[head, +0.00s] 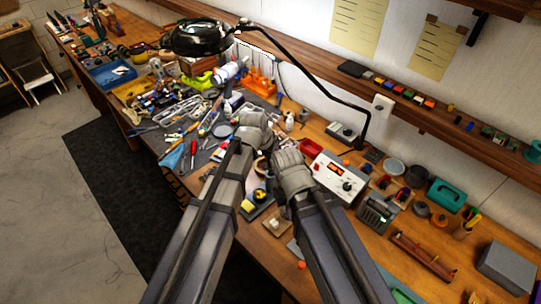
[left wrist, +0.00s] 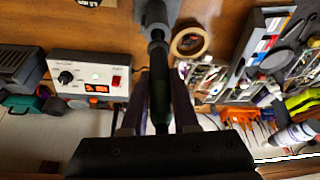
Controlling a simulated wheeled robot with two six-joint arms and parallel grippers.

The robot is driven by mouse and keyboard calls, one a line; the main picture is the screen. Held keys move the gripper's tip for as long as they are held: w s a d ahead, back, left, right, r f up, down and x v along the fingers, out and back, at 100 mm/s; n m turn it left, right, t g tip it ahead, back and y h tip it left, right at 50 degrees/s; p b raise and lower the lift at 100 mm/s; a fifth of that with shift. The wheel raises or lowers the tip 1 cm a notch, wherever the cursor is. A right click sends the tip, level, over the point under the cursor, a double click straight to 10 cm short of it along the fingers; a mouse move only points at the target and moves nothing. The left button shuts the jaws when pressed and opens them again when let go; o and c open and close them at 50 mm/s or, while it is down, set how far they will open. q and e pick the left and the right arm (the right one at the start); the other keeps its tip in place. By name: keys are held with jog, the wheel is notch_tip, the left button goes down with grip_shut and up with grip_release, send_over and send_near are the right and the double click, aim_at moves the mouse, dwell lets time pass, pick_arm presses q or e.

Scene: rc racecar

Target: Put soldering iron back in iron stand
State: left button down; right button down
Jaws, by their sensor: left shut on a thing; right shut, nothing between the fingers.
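My left gripper (head: 254,124) is over the cluttered middle of the bench, with its fingertips hidden in the head view. In the left wrist view its fingers (left wrist: 160,78) are shut on a dark, slim handle that looks like the soldering iron (left wrist: 159,88). A grey part shows at the handle's far end, and I cannot tell what it belongs to. My right gripper (head: 289,160) is just right of the left one, shut and empty. A small dark base with a yellow pad (head: 259,196), possibly part of the iron stand, is between my forearms. The stand's holder is not clearly visible.
A white soldering station (head: 338,177) with a red display is right of my right gripper, and also in the left wrist view (left wrist: 92,74). A tape roll (left wrist: 188,42) lies near the handle. Tools crowd the bench leftward. A black lamp (head: 197,38) overhangs the back.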

pick_arm(q)
jog(key=shift+f+b, duration=1.3)
jog(key=shift+f, duration=0.3)
jog(key=shift+c, duration=1)
grip_release()
jog(key=shift+r, duration=0.15)
jog(key=p+v, duration=0.8)
jog(key=shift+r, duration=0.45)
jog(key=shift+w, duration=0.1)
dwell(0.4)
